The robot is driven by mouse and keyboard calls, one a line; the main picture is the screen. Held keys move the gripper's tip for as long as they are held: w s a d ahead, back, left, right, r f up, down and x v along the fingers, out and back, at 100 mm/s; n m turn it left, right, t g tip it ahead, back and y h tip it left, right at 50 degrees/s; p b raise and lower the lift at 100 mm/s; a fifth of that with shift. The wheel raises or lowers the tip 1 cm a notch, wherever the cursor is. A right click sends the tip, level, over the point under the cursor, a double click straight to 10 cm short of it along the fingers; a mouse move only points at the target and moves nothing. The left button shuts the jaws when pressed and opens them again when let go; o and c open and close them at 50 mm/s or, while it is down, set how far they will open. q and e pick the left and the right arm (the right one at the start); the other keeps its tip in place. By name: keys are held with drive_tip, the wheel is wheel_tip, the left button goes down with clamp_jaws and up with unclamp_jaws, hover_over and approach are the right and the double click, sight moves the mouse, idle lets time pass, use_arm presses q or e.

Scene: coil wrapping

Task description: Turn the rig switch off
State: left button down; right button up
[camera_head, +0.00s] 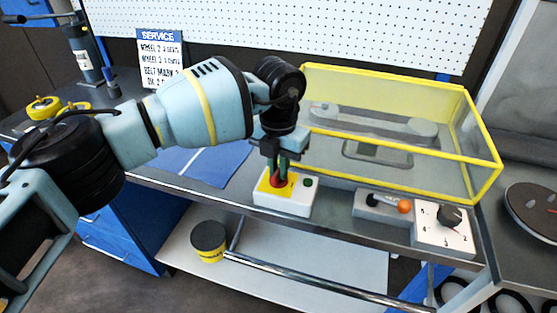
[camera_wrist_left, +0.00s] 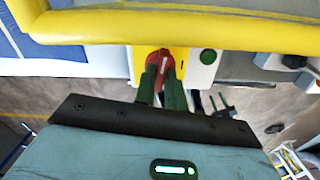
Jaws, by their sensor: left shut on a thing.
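The rig switch (camera_head: 296,203) is a white box at the front edge of the bench, with a yellow plate, a red handle (camera_head: 278,182) and a green button (camera_head: 308,182). My left gripper (camera_head: 277,173) points down onto the yellow plate and is shut on the red handle. In the left wrist view the green fingers (camera_wrist_left: 161,82) close around the red handle (camera_wrist_left: 158,56), which sits slightly slanted there. The fingers hide part of the handle. My right gripper is not in view.
A yellow-framed clear guard (camera_head: 480,140) stands just behind the switch, close to my left wrist. A lever box with an orange knob (camera_head: 404,206) and a white dial box (camera_head: 444,236) sit to the right. A blue mat (camera_head: 215,160) lies to the left.

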use_arm(q)
drive_tip(key=shift+r+n+p, duration=0.25)
drive_tip(key=shift+n+p, duration=0.35)
drive_tip(key=shift+n, duration=0.4)
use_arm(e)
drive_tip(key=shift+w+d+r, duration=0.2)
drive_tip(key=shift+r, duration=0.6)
use_arm(q)
drive_tip(key=shift+w+f, duration=0.1)
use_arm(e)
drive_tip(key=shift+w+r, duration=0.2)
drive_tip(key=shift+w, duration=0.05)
use_arm(q)
drive_tip(key=c, duration=1.5)
unclamp_jaws()
drive_tip(key=shift+f, duration=0.1)
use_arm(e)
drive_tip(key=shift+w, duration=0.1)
use_arm(q)
drive_tip(key=shift+o, duration=0.2)
drive_tip(key=shift+r, duration=3.9)
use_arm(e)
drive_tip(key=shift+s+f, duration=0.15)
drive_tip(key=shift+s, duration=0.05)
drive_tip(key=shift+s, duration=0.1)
